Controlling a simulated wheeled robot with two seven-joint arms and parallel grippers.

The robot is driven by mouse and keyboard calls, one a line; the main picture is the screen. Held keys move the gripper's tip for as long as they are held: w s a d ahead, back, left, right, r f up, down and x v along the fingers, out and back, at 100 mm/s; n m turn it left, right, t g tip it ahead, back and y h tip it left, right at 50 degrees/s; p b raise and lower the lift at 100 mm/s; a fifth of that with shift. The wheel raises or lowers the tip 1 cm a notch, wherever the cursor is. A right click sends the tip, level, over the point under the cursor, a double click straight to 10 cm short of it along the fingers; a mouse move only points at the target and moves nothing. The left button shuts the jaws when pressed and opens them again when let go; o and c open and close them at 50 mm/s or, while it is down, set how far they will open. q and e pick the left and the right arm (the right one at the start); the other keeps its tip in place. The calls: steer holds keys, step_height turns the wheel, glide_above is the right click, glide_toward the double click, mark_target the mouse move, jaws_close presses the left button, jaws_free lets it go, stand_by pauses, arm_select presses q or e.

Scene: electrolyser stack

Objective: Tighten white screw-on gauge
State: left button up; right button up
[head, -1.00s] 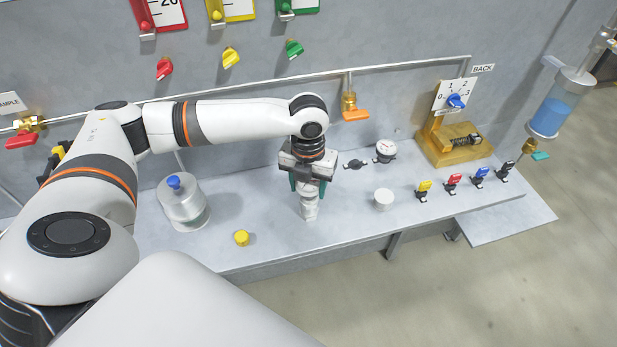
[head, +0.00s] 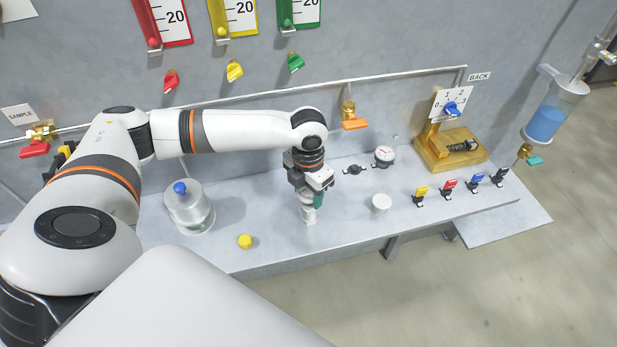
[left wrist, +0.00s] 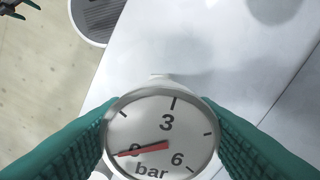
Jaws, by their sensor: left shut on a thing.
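The white gauge (left wrist: 160,135) shows face-on in the left wrist view, with a red needle near 0 and the marks 3, 6 and "bar". My left gripper (head: 311,203) is shut on it, with one green finger on each side of its rim. In the head view the gripper points down over a white fitting (head: 309,217) on the bench, and the fingers mostly hide the gauge. The gauge's thread and seat are hidden. A small part of what looks like my right gripper (left wrist: 18,9) shows at the top left of the left wrist view.
On the grey bench (head: 270,245) stand a clear vessel with a blue knob (head: 188,210), a yellow cap (head: 245,241), a white round cap (head: 381,203), another dial (head: 384,156), a black valve (head: 354,169) and several coloured-handled valves (head: 448,188). A wooden stand (head: 445,155) is at the back right.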

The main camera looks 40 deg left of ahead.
arm_select(q)
steer(key=shift+r+m, duration=0.1)
steer(key=shift+m, duration=0.7)
steer(key=shift+w, duration=0.1)
steer(key=o, duration=1.5)
steer(key=shift+c, duration=0.2)
steer(key=shift+r+n+p, duration=0.1)
steer(key=shift+n+p, duration=0.4)
steer(key=shift+p, duration=0.4)
steer(key=shift+n+p, duration=0.8)
steer(key=shift+n, duration=0.1)
steer(key=shift+f, duration=0.2)
